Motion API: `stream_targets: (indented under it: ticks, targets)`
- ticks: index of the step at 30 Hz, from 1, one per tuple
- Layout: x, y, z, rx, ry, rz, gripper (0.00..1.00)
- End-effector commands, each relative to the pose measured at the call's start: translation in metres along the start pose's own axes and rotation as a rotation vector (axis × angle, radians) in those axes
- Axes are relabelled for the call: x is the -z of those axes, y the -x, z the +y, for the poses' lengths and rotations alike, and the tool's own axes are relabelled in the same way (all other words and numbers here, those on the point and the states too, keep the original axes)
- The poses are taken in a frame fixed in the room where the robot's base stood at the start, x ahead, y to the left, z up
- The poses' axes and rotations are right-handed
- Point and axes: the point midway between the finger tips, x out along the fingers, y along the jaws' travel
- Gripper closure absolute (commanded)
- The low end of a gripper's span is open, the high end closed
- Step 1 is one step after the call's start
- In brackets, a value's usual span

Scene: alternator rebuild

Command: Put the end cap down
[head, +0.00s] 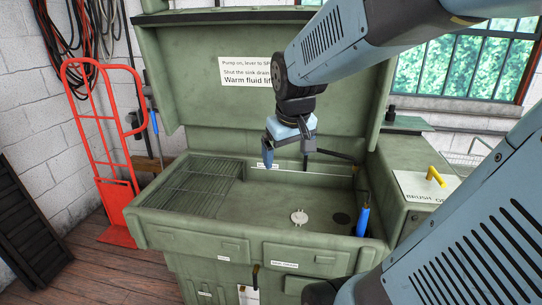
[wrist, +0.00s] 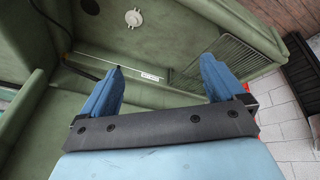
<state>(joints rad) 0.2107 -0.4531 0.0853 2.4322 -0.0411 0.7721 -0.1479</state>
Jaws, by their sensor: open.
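A pale round piece with small lugs on its rim, which looks like the end cap (head: 299,217), lies flat on the floor of the green sink (head: 262,203). It also shows near the top of the wrist view (wrist: 133,18). My gripper (head: 287,157) is above the back part of the sink, pointing down, clear of the end cap. In the wrist view its two blue fingers (wrist: 162,68) are wide apart with nothing between them.
A dark round drain (head: 341,218) is right of the end cap. A wire rack (head: 190,186) fills the sink's left side. A blue-handled brush (head: 363,215) stands at the right. The raised lid (head: 190,75) is behind; a red hand truck (head: 98,150) stands left.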

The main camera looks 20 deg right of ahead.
Motion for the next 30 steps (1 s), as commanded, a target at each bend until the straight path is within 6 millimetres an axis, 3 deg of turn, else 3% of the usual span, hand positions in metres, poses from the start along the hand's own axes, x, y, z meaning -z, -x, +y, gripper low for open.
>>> stream_targets:
  ticks: [6,11,12,30]
  targets:
    - [-0.036,0.044,-0.02,0.051,-0.039,0.074,0.04]
    - [-0.056,0.062,-0.027,0.089,-0.061,0.105,0.04]
    - [-0.059,0.066,-0.037,0.096,-0.065,0.109,0.04]
    - [-0.065,0.07,-0.04,0.11,-0.073,0.116,0.04]
